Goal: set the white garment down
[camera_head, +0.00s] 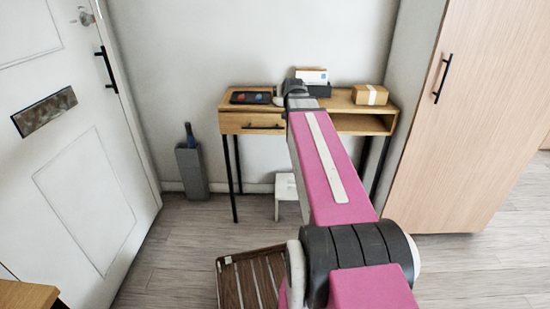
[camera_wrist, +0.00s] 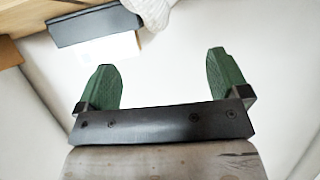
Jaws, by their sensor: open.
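In the wrist view, a white, faintly striped cloth-like thing (camera_wrist: 150,9), likely the white garment, shows at the top edge, cut off by the frame. My gripper (camera_wrist: 160,62) is open, with its two green fingers wide apart. Nothing is between the fingers; a plain pale surface shows behind them. The cloth lies beyond the fingertips and apart from them. In the head view my arm reaches over the wooden desk (camera_head: 345,104), and its far end hides the fingers. I cannot make out the garment clearly there.
On the desk are a dark tray (camera_head: 250,98), a black holder (camera_head: 319,90) with white cards and a tan box (camera_head: 370,95). A white stool (camera_head: 286,187) stands underneath. A grey bin (camera_head: 191,172) is left, a tall cabinet (camera_head: 485,120) right, a slatted wooden rack (camera_head: 252,277) in front.

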